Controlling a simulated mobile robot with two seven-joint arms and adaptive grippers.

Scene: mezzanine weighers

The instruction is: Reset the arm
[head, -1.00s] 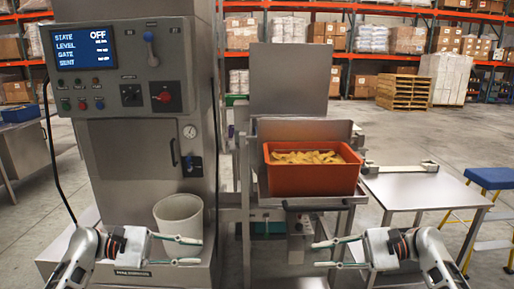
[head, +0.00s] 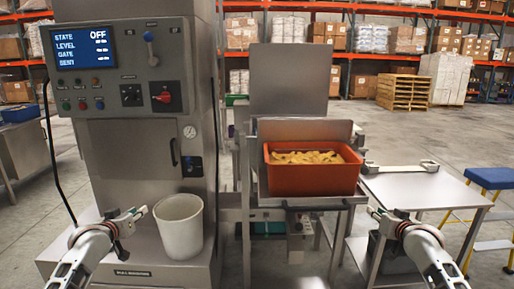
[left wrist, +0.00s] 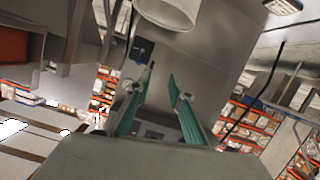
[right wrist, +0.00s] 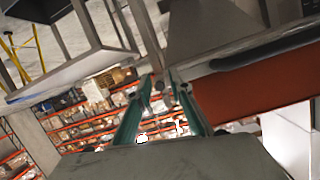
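My left gripper (head: 139,212) is at the lower left, just left of a pale bucket (head: 180,226) on the grey machine's base; I cannot tell whether they touch. In the left wrist view its green fingers (left wrist: 161,74) stand apart with nothing between them. My right gripper (head: 375,213) is at the lower right, by the left side of the steel side table (head: 425,190). In the right wrist view its green fingers (right wrist: 164,84) are also apart and empty.
A control cabinet (head: 120,70) stands left, its screen (head: 82,48) reading STATE OFF. An orange crate (head: 312,180) of yellow pieces sits on the central steel stand. A blue-topped stool (head: 492,177) is at the right. Open floor and racks lie behind.

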